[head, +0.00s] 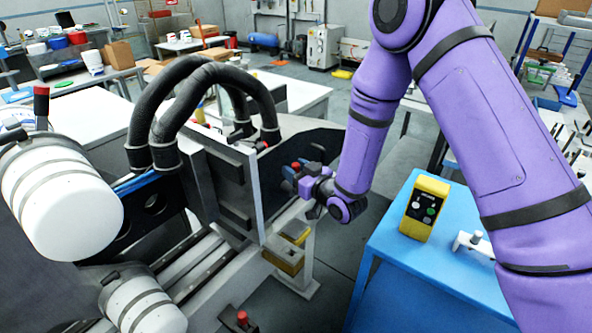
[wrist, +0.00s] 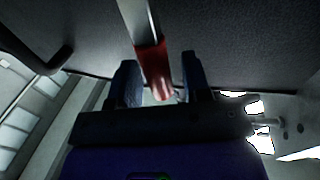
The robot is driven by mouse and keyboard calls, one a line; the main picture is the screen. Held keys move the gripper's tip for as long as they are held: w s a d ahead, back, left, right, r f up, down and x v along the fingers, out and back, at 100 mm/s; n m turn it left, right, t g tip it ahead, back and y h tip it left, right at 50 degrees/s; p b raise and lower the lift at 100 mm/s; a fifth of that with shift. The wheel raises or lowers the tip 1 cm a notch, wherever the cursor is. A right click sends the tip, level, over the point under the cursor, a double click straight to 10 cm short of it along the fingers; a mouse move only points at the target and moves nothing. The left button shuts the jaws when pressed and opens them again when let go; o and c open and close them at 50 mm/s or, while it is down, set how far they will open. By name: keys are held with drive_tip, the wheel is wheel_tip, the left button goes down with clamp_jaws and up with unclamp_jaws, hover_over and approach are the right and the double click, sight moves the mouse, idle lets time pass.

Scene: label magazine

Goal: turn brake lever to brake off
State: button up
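The brake lever shows in the wrist view as a flat metal bar with a red grip (wrist: 152,66). It comes down from the top, and the grip's end lies between my two fingers. My gripper (wrist: 160,85) is open around it, with gaps visible beside the grip; I cannot tell whether either finger touches it. In the head view my gripper (head: 301,172) is at the machine's right side, beside the upright metal plate, with a bit of the red grip (head: 296,165) between the dark blue fingers. The lever's pivot and any off marking are hidden.
The machine's upright plate (head: 249,185) stands left of my gripper, with thick black hoses (head: 195,85) arching above. A yellow block (head: 287,256) sits below. A blue cart (head: 392,270) with a yellow button box (head: 424,208) stands on the right, under my arm.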

sight(292, 160)
clamp_jaws()
drive_tip(key=shift+w+d, duration=0.1)
drive_tip(key=m, duration=0.1)
drive_tip(key=w+d+m, duration=0.1)
drive_tip(key=w+m, duration=0.1)
drive_tip(key=m, duration=0.1)
drive_tip(key=shift+w+d+f+g+h, duration=0.1)
drive_tip(key=shift+d+f+g+h, duration=0.2)
drive_tip(key=shift+d, duration=0.1)
drive_tip(key=shift+w+d+f+m+g, duration=0.35)
drive_tip(key=shift+w+f+m, duration=0.25)
drive_tip(key=shift+m, duration=0.55)
drive_tip(key=shift+w+d+f+m+g, duration=0.25)
drive_tip(key=shift+w+d+f+m, duration=0.25)
drive_tip(key=shift+m, duration=0.6)
drive_tip(key=shift+w+d+f+m+g, duration=0.35)
drive_tip(key=shift+w+f+m, duration=0.25)
drive_tip(key=shift+m, duration=0.55)
drive_tip(key=shift+s+f, duration=0.1)
